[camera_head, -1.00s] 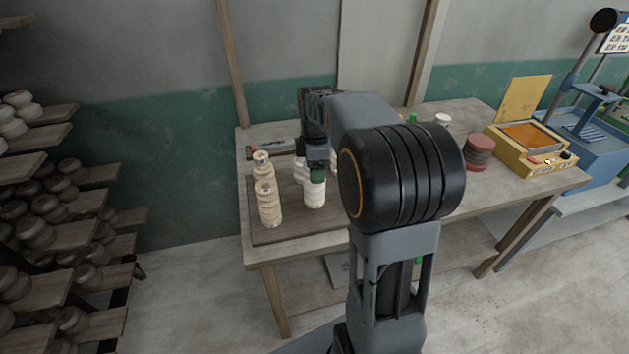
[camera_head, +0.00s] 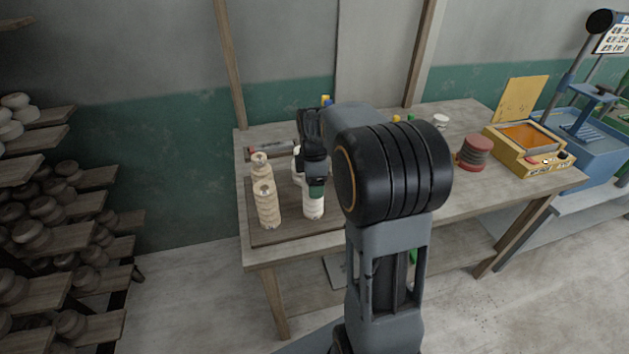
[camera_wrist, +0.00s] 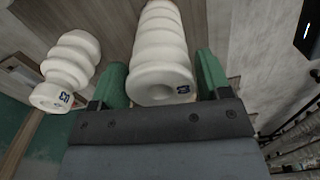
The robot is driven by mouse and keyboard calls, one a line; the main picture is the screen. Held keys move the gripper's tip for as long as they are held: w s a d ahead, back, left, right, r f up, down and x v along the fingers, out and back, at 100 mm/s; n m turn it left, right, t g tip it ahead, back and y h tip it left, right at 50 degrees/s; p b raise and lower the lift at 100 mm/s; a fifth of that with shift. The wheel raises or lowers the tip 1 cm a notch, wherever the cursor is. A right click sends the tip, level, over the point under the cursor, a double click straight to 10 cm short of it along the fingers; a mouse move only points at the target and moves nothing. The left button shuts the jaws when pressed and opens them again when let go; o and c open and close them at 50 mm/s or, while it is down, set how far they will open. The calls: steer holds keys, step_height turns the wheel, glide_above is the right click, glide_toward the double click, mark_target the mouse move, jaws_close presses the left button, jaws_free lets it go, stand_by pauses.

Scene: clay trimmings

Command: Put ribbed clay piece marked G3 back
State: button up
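A pale ribbed clay piece (camera_head: 313,208) is upright under my gripper (camera_head: 315,190) at the front of the dark wooden board (camera_head: 283,236). In the wrist view my gripper (camera_wrist: 163,82) has its green fingers close against both sides of this piece (camera_wrist: 160,45). It bears a small dark mark that I cannot read for sure. I cannot tell whether its base touches the board. A second white ribbed piece (camera_wrist: 71,68) with a dark mark stands to the left in the wrist view. My gripper mostly hides the pieces behind it in the head view.
Two cream ribbed pieces, one in front (camera_head: 267,205) and one behind (camera_head: 261,166), stand at the board's left. A red-ended spool (camera_head: 474,152) and a yellow box (camera_head: 528,148) are on the table's right. Shelves of clay pots (camera_head: 50,215) stand far left.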

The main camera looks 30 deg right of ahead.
steer(key=o, duration=0.3)
step_height(320, 180, up, 11)
steer(key=s+a+f+m+t, duration=0.2)
steer(key=s+a+f+m, duration=0.1)
steer(key=s+m, duration=0.4)
steer(key=s+a+f+m+t, duration=0.2)
steer(key=s+a+m, duration=0.4)
steer(key=s, duration=0.3)
steer(key=shift+a+f+m, duration=0.3)
steer(key=shift+f+m, duration=0.3)
steer(key=shift+f, duration=0.05)
